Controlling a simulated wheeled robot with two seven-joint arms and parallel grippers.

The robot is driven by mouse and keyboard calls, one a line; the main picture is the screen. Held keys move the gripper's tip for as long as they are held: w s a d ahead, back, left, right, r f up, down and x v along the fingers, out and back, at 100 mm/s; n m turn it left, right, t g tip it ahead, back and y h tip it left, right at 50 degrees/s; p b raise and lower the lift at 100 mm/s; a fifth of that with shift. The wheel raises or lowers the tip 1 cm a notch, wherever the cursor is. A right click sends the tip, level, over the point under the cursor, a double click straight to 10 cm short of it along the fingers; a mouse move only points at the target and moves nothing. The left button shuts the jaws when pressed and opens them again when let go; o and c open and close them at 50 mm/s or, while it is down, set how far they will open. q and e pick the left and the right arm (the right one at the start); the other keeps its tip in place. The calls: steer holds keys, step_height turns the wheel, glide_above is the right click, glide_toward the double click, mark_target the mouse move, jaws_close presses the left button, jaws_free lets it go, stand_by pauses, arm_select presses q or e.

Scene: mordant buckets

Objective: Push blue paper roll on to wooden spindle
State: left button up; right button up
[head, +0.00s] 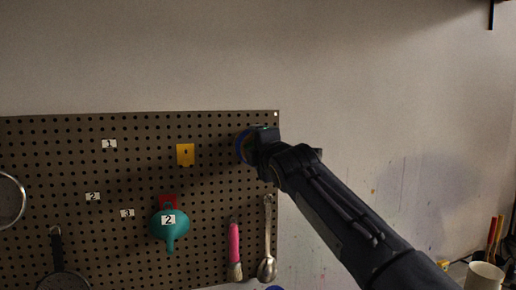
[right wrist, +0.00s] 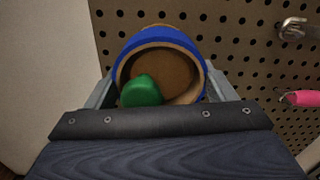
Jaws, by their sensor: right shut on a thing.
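The blue paper roll (right wrist: 150,37) is between the fingers of my right gripper (right wrist: 160,84) in the right wrist view, its open brown core facing the camera. A green rounded thing (right wrist: 141,91) shows at the lower left of the core. A brown round surface fills the back of the core; I cannot tell whether it is the wooden spindle or the inner wall. In the head view a blue edge of the roll (head: 241,147) shows beside my right gripper (head: 256,143), at the pegboard's upper right. The spindle is not clearly visible. My left gripper is out of view.
The pegboard (head: 60,150) carries a teal funnel (head: 168,224), a yellow tag (head: 185,155), a pink-handled tool (head: 234,245), a metal spoon (head: 267,260) and pans at the left. Bare wall lies right of the board. A white cup (head: 484,277) stands at the lower right.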

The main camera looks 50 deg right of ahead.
steer(key=shift+p+x, duration=0.65)
steer(key=shift+x, duration=0.6)
steer(key=o, duration=1)
steer(key=shift+o, duration=0.2)
steer(key=shift+s+a+f+b, duration=0.15)
steer(key=shift+s+a+b, duration=0.05)
steer(key=shift+s+b, duration=0.1)
steer(key=b+v, duration=0.2)
steer(key=v, duration=0.5)
